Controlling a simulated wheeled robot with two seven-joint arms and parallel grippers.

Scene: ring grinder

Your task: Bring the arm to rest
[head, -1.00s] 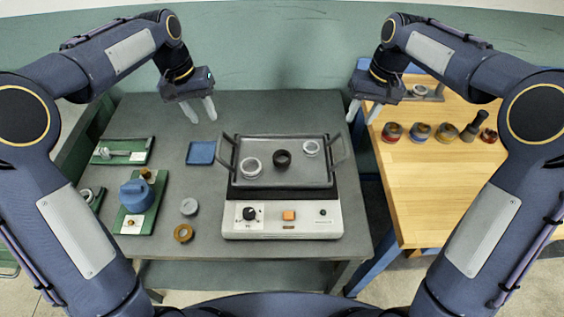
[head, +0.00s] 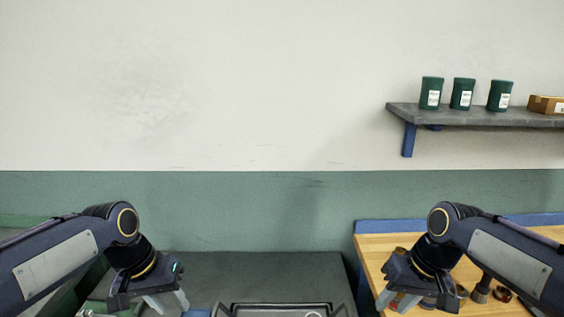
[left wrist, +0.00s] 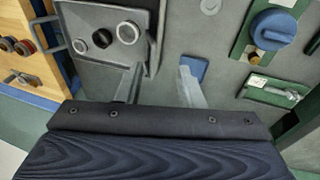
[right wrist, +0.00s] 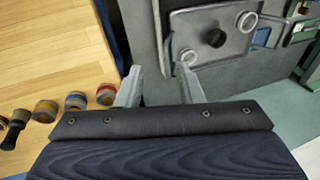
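My left gripper (head: 166,302) hangs above the grey table (head: 240,275) in the head view, its lower part near the picture's bottom edge. In the left wrist view its two fingers (left wrist: 158,88) are apart with nothing between them. My right gripper (head: 398,300) is above the left edge of the wooden table (head: 372,250). In the right wrist view its fingers (right wrist: 158,85) are also apart and empty. The tray (head: 275,308) of the grinder shows only its far rim in the head view. In the right wrist view the tray (right wrist: 195,25) bears light rings and a dark ring (right wrist: 214,38).
A wall shelf (head: 460,115) at the right holds three green canisters (head: 462,94) and a cardboard box (head: 545,104). The wall ahead is bare.

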